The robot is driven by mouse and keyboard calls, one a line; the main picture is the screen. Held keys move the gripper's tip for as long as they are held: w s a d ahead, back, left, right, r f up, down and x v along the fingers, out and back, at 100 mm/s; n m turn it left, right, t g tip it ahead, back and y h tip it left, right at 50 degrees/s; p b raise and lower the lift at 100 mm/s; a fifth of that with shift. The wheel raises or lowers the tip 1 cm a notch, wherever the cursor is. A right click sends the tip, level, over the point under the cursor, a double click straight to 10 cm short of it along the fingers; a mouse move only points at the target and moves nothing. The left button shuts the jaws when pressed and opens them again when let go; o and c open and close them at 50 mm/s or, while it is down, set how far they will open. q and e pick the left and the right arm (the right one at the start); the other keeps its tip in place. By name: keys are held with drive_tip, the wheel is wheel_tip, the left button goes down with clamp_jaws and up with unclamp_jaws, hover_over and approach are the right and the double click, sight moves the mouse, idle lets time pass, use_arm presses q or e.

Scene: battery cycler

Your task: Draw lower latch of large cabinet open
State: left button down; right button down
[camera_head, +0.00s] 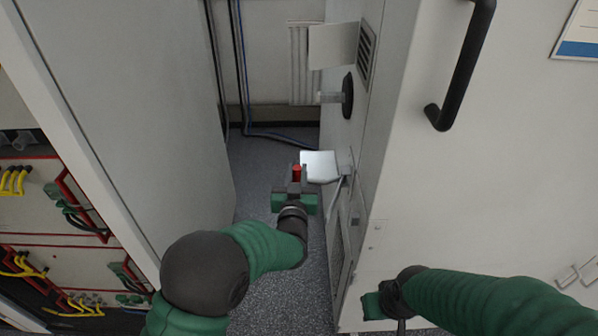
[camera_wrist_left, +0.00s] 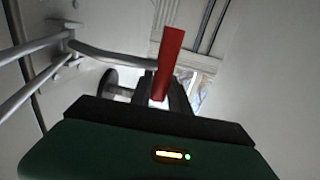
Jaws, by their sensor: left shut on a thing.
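The large cabinet (camera_head: 490,185) is white and fills the right of the head view. A red-tipped piece (camera_head: 296,173), seemingly the lower latch's handle, stands between the fingers of my left gripper (camera_head: 298,182), beside the cabinet's narrow side. In the left wrist view the red piece (camera_wrist_left: 168,55) rises upright from between the dark fingers (camera_wrist_left: 161,92), which are shut on it.
A black handle (camera_head: 466,75) stands out from the cabinet front. Metal rods (camera_wrist_left: 40,75) and a black round fitting (camera_head: 347,95) project from its side. A grey panel (camera_head: 130,110) bounds the narrow aisle on the left. Speckled floor (camera_head: 262,165) lies between.

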idle(0.4)
use_arm(q)
drive_tip(key=c, duration=1.3)
unclamp_jaws()
drive_tip(key=shift+s, duration=0.1)
drive_tip(key=shift+o, duration=0.2)
drive_tip(key=shift+f, duration=0.1)
use_arm(e)
drive_tip(key=shift+s+f, duration=0.1)
